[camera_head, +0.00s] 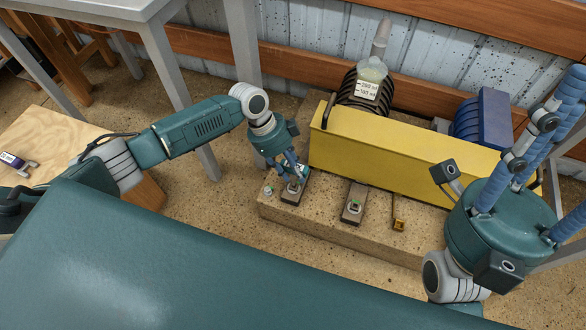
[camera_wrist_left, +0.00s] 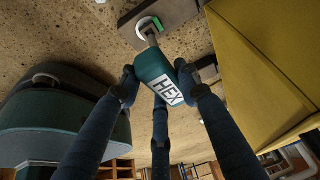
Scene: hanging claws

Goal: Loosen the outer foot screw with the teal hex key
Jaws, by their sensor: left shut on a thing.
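My left gripper (camera_head: 292,172) is shut on the teal hex key, whose handle (camera_wrist_left: 158,78) bears a white HEX label. The key's short metal shaft points at a pale round screw (camera_wrist_left: 148,27) with a green mark, on a dark foot plate (camera_wrist_left: 172,14). Its tip seems to meet the screw; I cannot tell if it is seated. In the head view this is the leftmost foot (camera_head: 292,196), partly hidden by the fingers. A second foot (camera_head: 352,211) with a screw is to its right. My right gripper (camera_head: 568,150) has spread fingers and looks empty; its tips are cut off.
A yellow machine body (camera_head: 410,148) stands close behind the feet on a stone-coloured plinth (camera_head: 330,238). A labelled bottle (camera_head: 371,72) and blue motor (camera_head: 482,115) are behind it. A small brass piece (camera_head: 399,222) is right of the second foot. A wooden surface (camera_head: 45,145) is at left.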

